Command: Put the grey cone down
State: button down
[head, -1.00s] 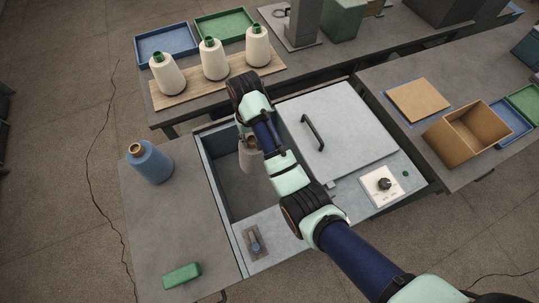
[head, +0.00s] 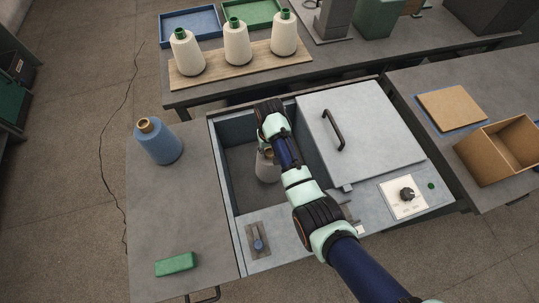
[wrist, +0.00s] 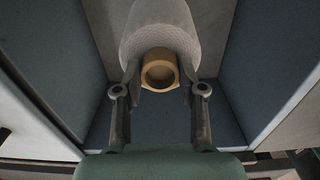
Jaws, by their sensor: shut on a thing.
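The grey cone (head: 267,169) hangs from my gripper over the open bin (head: 222,168) of the machine, partly hidden by my arm in the head view. In the wrist view the grey cone (wrist: 160,28) has its tan core end (wrist: 160,69) facing the camera. My gripper (wrist: 160,80) is shut on it, one finger on each side of the core end. The bin walls rise on both sides of the cone. I cannot tell whether its base touches the bin floor.
A closed lid (head: 357,136) with a black handle covers the bin's right side. A blue cone (head: 158,146) and a green block (head: 176,264) stand on the left table. White cones (head: 237,45) stand on a board behind. A knob panel (head: 404,197) sits front right.

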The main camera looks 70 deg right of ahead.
jog(key=shift+f+b, duration=0.75)
jog(key=shift+f, duration=1.35)
jog(key=shift+w+d, duration=0.1)
jog(key=shift+f, duration=0.2)
jog(key=c, duration=0.7)
grip_release()
notch_tip(320, 180, up, 12)
jog(key=p, duration=0.4)
jog(key=shift+r, duration=0.2)
